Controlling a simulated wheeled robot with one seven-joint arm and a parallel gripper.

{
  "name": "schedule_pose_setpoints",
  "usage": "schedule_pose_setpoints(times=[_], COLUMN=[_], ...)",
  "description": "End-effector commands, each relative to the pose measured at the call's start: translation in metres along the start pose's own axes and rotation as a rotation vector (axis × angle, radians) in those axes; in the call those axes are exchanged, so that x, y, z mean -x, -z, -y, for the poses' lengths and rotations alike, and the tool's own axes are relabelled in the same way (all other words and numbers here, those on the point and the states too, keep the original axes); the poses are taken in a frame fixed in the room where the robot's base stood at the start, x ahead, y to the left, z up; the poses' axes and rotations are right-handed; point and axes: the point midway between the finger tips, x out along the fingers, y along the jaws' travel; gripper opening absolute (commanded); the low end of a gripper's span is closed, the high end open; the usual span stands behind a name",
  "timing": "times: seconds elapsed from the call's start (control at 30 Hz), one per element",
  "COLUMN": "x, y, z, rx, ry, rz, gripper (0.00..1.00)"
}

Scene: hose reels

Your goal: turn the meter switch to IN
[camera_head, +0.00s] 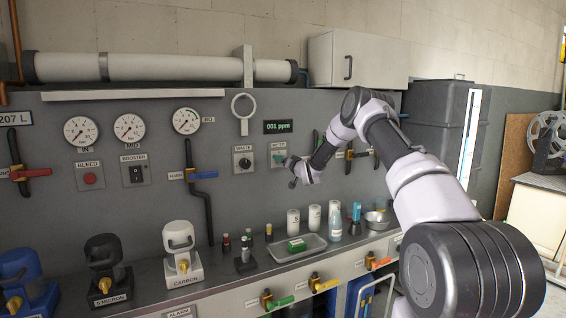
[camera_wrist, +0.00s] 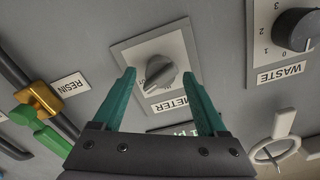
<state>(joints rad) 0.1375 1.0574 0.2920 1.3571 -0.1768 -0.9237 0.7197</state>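The meter switch is a grey rotary knob (camera_wrist: 160,72) on a light square plate, with the METER label under it in the upside-down wrist view. In the head view the meter switch plate (camera_head: 278,148) is on the grey panel, partly covered by my gripper. My gripper (camera_wrist: 158,76) is open, with a teal finger on each side of the knob in the picture. There are gaps between the fingers and the knob, and contact is not visible. My gripper (camera_head: 285,162) is at the plate's lower edge in the head view.
The WASTE knob (camera_wrist: 295,29) is right of the meter in the wrist view. A green-handled RESIN valve (camera_wrist: 40,115) is to the left. The ppm display (camera_head: 278,126) is above the switch. Bottles and a tray (camera_head: 297,250) stand on the counter below.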

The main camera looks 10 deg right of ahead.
Motion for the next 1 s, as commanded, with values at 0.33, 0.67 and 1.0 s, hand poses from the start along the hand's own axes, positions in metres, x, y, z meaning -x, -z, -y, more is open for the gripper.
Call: schedule_pose_setpoints(times=[0.33, 0.67, 1.0], x=[0.0002, 0.0002, 0.0002], y=[0.0001, -0.0002, -0.0009], z=[0.0002, 0.0007, 0.0015], rx=[0.003, 0.106, 0.395], ry=[0.000, 0.000, 0.001], rz=[0.000, 0.000, 0.001], gripper=[0.00, 0.00, 0.00])
